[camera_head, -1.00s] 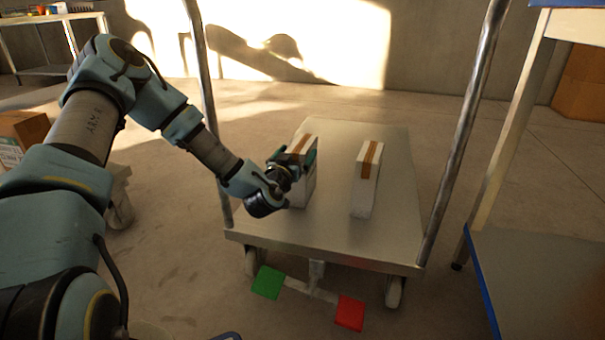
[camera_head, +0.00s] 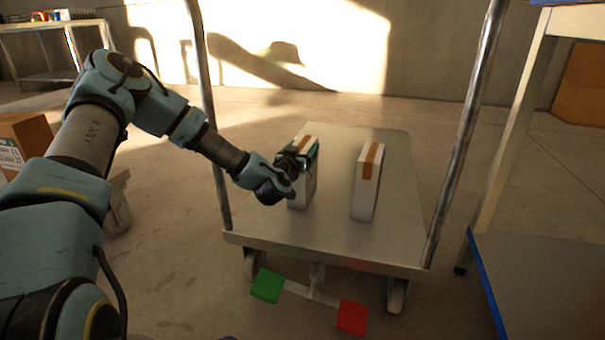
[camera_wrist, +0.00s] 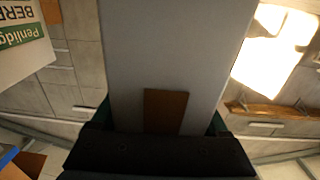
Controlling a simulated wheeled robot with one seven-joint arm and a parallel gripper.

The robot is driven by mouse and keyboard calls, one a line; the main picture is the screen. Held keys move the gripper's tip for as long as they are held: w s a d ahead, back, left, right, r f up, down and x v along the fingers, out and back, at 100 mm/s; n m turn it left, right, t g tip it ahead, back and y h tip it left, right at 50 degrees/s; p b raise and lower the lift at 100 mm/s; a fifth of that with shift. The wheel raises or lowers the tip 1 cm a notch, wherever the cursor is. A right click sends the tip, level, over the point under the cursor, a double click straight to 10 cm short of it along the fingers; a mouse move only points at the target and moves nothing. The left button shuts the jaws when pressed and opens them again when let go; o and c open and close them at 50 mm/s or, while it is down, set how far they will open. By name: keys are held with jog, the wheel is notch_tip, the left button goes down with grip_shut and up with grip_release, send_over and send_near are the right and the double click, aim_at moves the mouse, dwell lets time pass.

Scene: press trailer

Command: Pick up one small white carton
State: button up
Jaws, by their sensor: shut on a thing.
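Two small white cartons with brown tape stand upright on the flat metal bed of a trolley (camera_head: 265,232). My gripper (camera_head: 302,158) is shut on the left carton (camera_head: 304,194), with its fingers around the upper part. In the wrist view the held carton (camera_wrist: 175,60) fills the middle, its brown tape just in front of the dark gripper body. The fingers show only as green edges at its sides. I cannot tell whether its base still touches the bed. The right carton (camera_head: 366,190) stands apart, to the right of my gripper.
Metal posts rise at the trolley's left (camera_head: 207,110) and right (camera_head: 462,140). A green pedal (camera_head: 267,285) and a red pedal (camera_head: 352,317) stick out at its front. A blue-edged table (camera_head: 545,270) stands at the right. A cardboard box (camera_head: 25,140) is at the left.

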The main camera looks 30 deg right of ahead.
grip_shut()
jog(key=shift+r, duration=0.15)
dwell(0.4)
